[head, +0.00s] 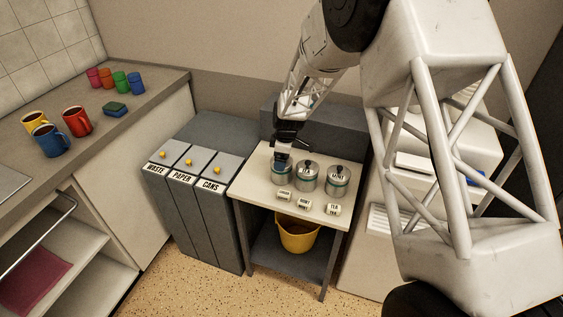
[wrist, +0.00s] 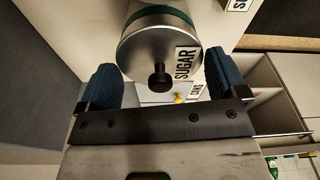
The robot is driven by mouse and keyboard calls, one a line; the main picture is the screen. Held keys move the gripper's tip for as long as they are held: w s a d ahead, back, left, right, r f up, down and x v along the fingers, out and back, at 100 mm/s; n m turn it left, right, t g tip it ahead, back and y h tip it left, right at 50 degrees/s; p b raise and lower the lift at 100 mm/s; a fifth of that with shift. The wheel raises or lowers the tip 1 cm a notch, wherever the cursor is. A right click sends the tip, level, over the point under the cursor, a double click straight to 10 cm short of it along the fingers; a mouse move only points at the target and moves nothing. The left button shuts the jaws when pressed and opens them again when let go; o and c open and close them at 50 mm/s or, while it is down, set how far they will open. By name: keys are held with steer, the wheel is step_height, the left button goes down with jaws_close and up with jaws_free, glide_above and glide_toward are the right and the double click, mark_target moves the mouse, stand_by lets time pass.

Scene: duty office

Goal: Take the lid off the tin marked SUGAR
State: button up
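Three silver tins with black-knobbed lids stand in a row on a small table. In the wrist view, the tin marked SUGAR (wrist: 160,22) has a green band, and its label shows on the lid (wrist: 140,58) beside the black knob (wrist: 160,76). It appears to be the left tin (head: 281,178) in the head view, partly hidden by my gripper (head: 283,156). My gripper is above that tin. The wrist view shows my gripper (wrist: 160,65) open, with its blue fingers spread either side of the lid and knob. The knob is clear of both fingers.
The middle tin (head: 307,178) and right tin (head: 338,180) stand close to the right. Several small label blocks (head: 304,202) lie in front on the table (head: 262,190). Bins (head: 190,200) stand left, a machine (head: 440,150) right, and a yellow bucket (head: 297,236) below.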

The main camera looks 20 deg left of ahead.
steer(key=c, duration=0.5)
steer(key=shift+o, duration=0.2)
steer(key=shift+r, duration=0.1)
steer(key=shift+r, duration=0.85)
steer(key=shift+s+d+r, duration=0.15)
steer(key=shift+s+r, duration=0.05)
steer(key=shift+r, duration=0.65)
steer(key=s+d+r, duration=0.1)
steer(key=s+d, duration=0.7)
steer(key=s, duration=0.5)
steer(key=shift+d+r, duration=0.2)
steer(key=shift+d, duration=0.05)
